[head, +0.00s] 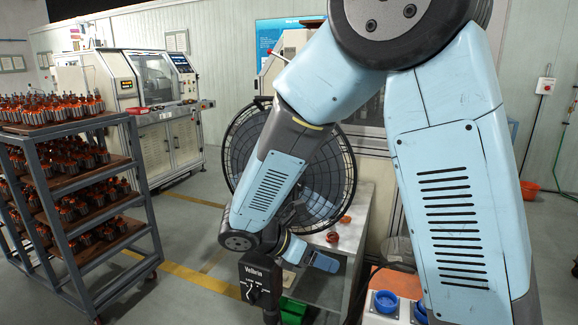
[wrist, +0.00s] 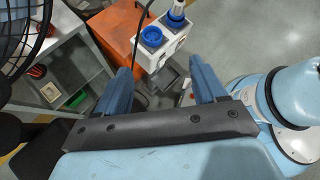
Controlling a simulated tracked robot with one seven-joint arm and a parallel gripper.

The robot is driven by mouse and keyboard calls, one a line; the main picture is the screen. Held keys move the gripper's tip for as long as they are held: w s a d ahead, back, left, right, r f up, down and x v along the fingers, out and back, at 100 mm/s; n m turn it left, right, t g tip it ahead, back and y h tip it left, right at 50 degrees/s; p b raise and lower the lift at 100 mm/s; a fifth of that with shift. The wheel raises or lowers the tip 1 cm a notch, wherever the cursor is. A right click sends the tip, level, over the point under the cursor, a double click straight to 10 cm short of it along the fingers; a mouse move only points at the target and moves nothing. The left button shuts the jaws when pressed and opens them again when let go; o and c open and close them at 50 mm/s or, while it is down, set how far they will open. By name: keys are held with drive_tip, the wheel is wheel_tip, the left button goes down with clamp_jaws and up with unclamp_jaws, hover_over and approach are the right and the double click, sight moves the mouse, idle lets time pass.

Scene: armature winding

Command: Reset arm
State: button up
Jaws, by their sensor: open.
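My arm, light blue with dark joints, fills the middle and right of the head view and is bent down toward a white table. My gripper (wrist: 165,88) shows in the wrist view with its two blue fingers apart and nothing between them. In the head view only part of my gripper (head: 322,262) shows, low and just above the table area, beside a dark control box. In the wrist view, a white socket box (wrist: 160,45) with blue round covers lies beyond the fingertips, apart from them.
A large black fan (head: 330,170) stands close behind my arm. A shelf rack (head: 140,190) with several orange-and-dark armatures is at left. A winding machine (head: 150,85) stands behind it. An orange cabinet (wrist: 117,30) and a white table (wrist: 62,52) are near my gripper. Floor is clear between rack and fan.

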drive_tip(key=s+d+r+m+t+y, duration=0.1)
drive_tip(key=s+d+r+m+y, duration=0.4)
drive_tip(key=d+r+m, duration=0.3)
drive_tip(key=s+d+r+m+t+y, duration=0.1)
drive_tip(key=s+d+r+m+y, duration=0.4)
drive_tip(key=m, duration=1.2)
drive_tip(key=shift+s+d+r+t+y, duration=0.3)
drive_tip(key=shift+s+d+r, duration=1.25)
drive_tip(key=shift+d+r, duration=0.55)
drive_tip(key=shift+a+r, duration=0.2)
